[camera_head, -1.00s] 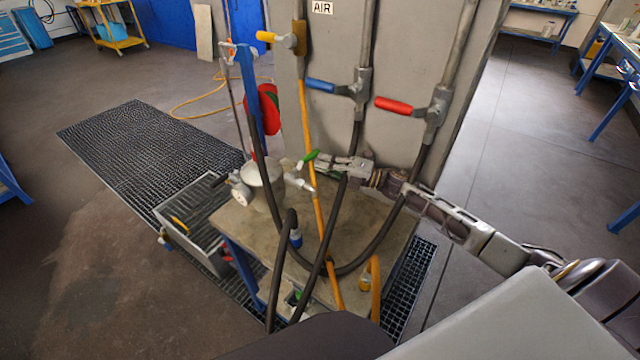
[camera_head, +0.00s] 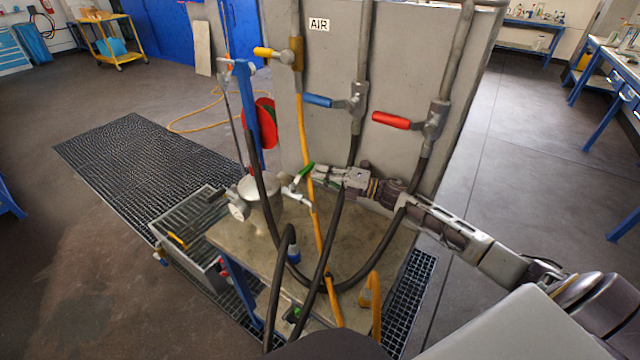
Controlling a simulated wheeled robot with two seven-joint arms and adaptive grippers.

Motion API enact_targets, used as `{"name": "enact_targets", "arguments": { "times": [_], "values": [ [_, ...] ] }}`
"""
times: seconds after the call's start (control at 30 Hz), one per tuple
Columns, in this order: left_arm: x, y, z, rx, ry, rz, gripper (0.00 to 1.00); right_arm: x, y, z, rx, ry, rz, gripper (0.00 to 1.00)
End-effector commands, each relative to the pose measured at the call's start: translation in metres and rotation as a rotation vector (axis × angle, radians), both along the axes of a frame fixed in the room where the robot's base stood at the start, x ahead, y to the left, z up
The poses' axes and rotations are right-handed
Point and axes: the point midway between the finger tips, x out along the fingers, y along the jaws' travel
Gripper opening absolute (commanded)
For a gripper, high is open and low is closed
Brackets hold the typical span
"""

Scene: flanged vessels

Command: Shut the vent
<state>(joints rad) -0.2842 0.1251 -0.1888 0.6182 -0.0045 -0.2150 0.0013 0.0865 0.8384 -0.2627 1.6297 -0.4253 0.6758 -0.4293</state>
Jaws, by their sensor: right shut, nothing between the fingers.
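The vent appears to be the small valve (camera_head: 291,193) with a green lever (camera_head: 306,171) on the side of the grey metal vessel (camera_head: 262,196). The lever slants up and to the right from the valve. My right gripper (camera_head: 317,173) reaches in from the right, shut and empty, with its fingertips close beside the green lever. I cannot tell whether they touch it. My left gripper is out of view.
The vessel stands on a worn bench top (camera_head: 330,252). An orange hose (camera_head: 306,130) and dark hoses (camera_head: 335,245) hang across the space near my gripper. A grey panel behind carries yellow (camera_head: 266,53), blue (camera_head: 319,101) and red (camera_head: 391,120) valve handles.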

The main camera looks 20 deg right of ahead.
Motion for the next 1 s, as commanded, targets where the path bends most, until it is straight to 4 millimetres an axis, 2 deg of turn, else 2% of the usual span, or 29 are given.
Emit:
{"name": "enact_targets", "arguments": {
  "times": [0.6, 0.8, 1.0],
  "values": [
    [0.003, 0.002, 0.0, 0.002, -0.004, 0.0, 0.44, 0.0, 0.0, 0.077, -0.003, -0.002, 0.0, 0.0],
    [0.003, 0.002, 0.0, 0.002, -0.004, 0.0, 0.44, 0.0, 0.0, 0.091, -0.001, -0.001, 0.0, 0.0],
    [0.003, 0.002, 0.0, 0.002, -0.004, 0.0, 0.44, 0.0, 0.0, 0.094, 0.0, 0.0, -0.001, 0.0]
  ]
}}
